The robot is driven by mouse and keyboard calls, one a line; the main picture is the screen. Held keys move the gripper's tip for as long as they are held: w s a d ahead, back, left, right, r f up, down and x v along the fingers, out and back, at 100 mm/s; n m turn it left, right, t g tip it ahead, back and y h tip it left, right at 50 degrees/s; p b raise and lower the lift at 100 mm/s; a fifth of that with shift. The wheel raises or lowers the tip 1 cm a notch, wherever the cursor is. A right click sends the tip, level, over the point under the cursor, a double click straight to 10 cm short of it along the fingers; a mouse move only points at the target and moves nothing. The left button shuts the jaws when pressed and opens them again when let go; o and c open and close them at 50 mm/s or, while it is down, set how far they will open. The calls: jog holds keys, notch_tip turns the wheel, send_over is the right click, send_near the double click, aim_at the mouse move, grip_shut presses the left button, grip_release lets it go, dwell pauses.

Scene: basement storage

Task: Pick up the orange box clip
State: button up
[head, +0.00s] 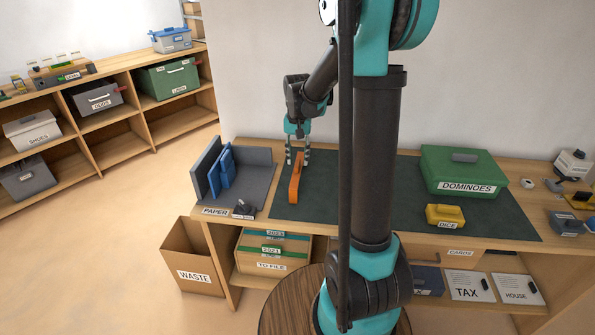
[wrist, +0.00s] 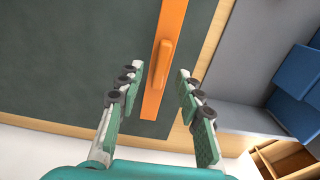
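The orange box clip (head: 295,181) is a long flat strip with a raised grip, lying on the dark green mat (head: 326,187) near its left end. In the wrist view the clip (wrist: 173,25) runs up the middle, and its raised grip lies just beyond and between my fingertips. My gripper (head: 298,157) is at the far end of the clip in the head view. In the wrist view my gripper (wrist: 155,82) is open, with a finger on each side of the clip and clear space between. Nothing is held.
A grey tray (head: 262,157) with blue folders (head: 227,167) stands left of the clip. A green DOMINOES box (head: 462,172) and a yellow DICE box (head: 444,215) sit on the right of the mat. The mat between is partly hidden behind my arm.

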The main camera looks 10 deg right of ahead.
aim_at(297, 163)
jog(key=shift+s+a+f, duration=0.1)
jog(key=shift+s+f, duration=0.1)
jog(key=shift+f, duration=0.95)
jog(key=shift+s+f, duration=0.2)
jog(key=shift+f, duration=0.9)
jog(key=c, duration=0.7)
jog(key=shift+r, duration=0.1)
jog(key=shift+c, duration=0.2)
